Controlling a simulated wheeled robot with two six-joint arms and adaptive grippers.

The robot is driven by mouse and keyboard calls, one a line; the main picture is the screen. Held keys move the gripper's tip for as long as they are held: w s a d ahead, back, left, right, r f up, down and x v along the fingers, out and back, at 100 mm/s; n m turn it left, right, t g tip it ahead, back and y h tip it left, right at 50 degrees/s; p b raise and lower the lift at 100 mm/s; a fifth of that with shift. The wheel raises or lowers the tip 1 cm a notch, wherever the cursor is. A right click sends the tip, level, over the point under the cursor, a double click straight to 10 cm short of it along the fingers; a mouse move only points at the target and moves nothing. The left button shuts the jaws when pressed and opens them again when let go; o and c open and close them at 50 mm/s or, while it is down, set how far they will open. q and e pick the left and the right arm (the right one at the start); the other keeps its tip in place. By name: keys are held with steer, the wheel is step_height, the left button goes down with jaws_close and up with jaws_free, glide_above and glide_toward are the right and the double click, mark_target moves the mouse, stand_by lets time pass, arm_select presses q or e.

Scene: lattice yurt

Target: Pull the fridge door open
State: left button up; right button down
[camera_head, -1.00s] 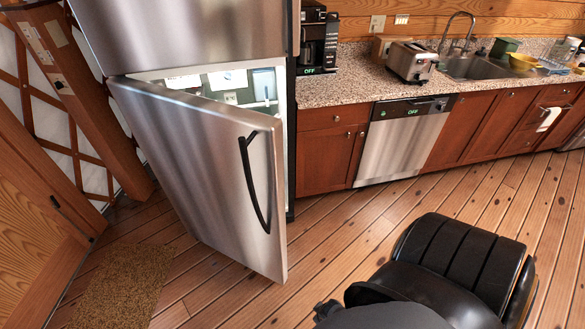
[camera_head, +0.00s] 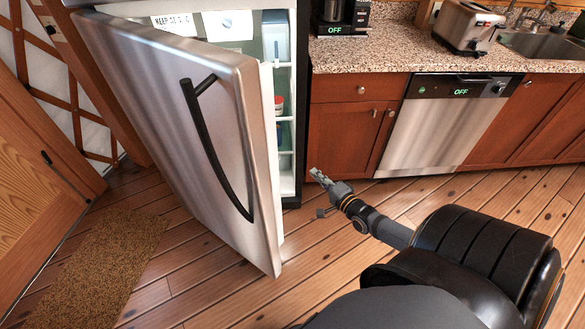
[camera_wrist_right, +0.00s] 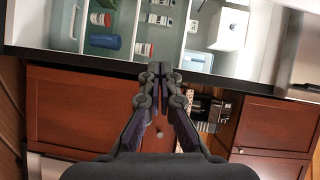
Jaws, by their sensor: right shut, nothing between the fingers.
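The steel fridge door (camera_head: 180,120) stands partly open, swung out to the left, with its black curved handle (camera_head: 212,150) on its outer face. The fridge's lit inside (camera_head: 283,90) shows through the gap on the right of the door. My right gripper (camera_head: 316,174) is shut and empty, to the right of the door's free edge and in front of the fridge opening's right side. It touches neither the door nor the handle. In the right wrist view the shut fingers (camera_wrist_right: 160,70) point toward the fridge's shelves (camera_wrist_right: 130,45). My left gripper is not in view.
Red-brown cabinets (camera_head: 345,135) and a steel dishwasher (camera_head: 440,125) stand right of the fridge under a speckled counter (camera_head: 385,50). A brown mat (camera_head: 100,265) lies on the plank floor at the left. The floor before the door is clear.

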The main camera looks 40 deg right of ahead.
steer(key=w+a+r+m+b, duration=0.15)
steer(key=w+b, duration=0.35)
steer(key=w, duration=0.6)
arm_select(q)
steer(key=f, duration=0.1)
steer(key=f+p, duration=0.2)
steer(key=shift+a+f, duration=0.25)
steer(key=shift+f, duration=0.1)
arm_select(e)
steer(key=shift+n+t, duration=0.25)
steer(key=shift+t, duration=0.15)
steer(key=a, duration=0.1)
steer(key=s+a, duration=0.1)
steer(key=a+r, duration=0.1)
steer(key=shift+s+a, duration=0.4)
arm_select(q)
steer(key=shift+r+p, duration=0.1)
steer(key=shift+p, duration=0.3)
